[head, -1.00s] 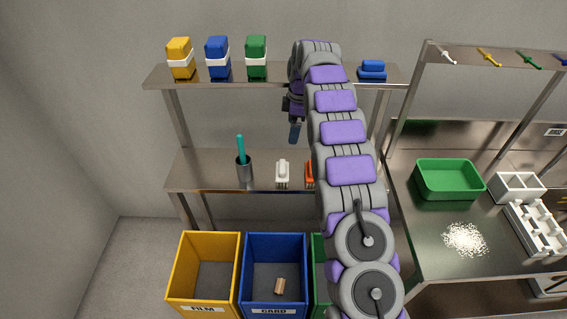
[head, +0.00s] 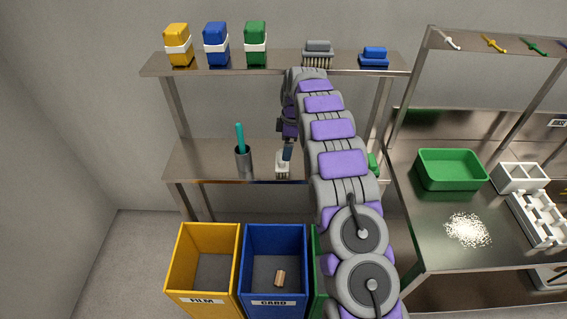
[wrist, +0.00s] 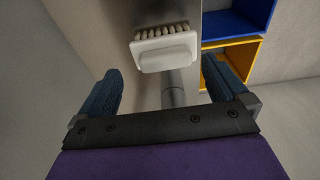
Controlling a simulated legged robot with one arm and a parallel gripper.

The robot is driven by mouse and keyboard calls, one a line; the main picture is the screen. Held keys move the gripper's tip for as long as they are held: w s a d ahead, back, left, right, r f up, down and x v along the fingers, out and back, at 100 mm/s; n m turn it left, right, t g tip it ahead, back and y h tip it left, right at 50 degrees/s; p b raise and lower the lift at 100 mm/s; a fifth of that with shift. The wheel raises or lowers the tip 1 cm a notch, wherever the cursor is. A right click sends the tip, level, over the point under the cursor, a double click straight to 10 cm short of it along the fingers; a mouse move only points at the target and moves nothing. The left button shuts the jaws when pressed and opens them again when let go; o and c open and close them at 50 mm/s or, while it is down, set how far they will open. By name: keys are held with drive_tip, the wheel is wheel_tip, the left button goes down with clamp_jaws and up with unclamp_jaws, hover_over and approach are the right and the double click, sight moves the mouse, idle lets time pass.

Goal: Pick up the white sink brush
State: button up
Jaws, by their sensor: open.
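The white sink brush (head: 281,171) stands on the lower metal shelf, right of a grey cup; my gripper partly hides it in the head view. In the wrist view the brush (wrist: 166,52) shows its white block with pale bristles along one side. My gripper (head: 287,153) is just above the brush, pointing down. In the wrist view its two blue fingers (wrist: 160,68) are spread, empty, with the brush beyond and between their tips. Whether the fingers touch the brush cannot be told.
The grey cup (head: 244,163) with a teal handle stands left of the brush. A green object (head: 373,163) is partly hidden behind my arm. The upper shelf (head: 282,65) overhangs above. Yellow (head: 184,262) and blue (head: 303,265) bins stand below.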

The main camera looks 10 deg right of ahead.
sight(281, 155)
drive_tip(key=f, duration=0.1)
drive_tip(key=a+f, duration=0.1)
drive_tip(key=a+f+b, duration=0.1)
drive_tip(key=f, duration=0.1)
drive_tip(key=shift+s, duration=0.1)
drive_tip(key=shift+a+f, duration=0.1)
drive_tip(key=shift+f, duration=0.2)
drive_tip(key=shift+d, duration=0.4)
drive_tip(key=shift+c, duration=0.9)
drive_tip(key=shift+a, duration=0.25)
drive_tip(key=c, duration=0.8)
drive_tip(key=shift+c, duration=0.2)
drive_tip(key=shift+d, duration=0.1)
drive_tip(key=shift+r, duration=0.1)
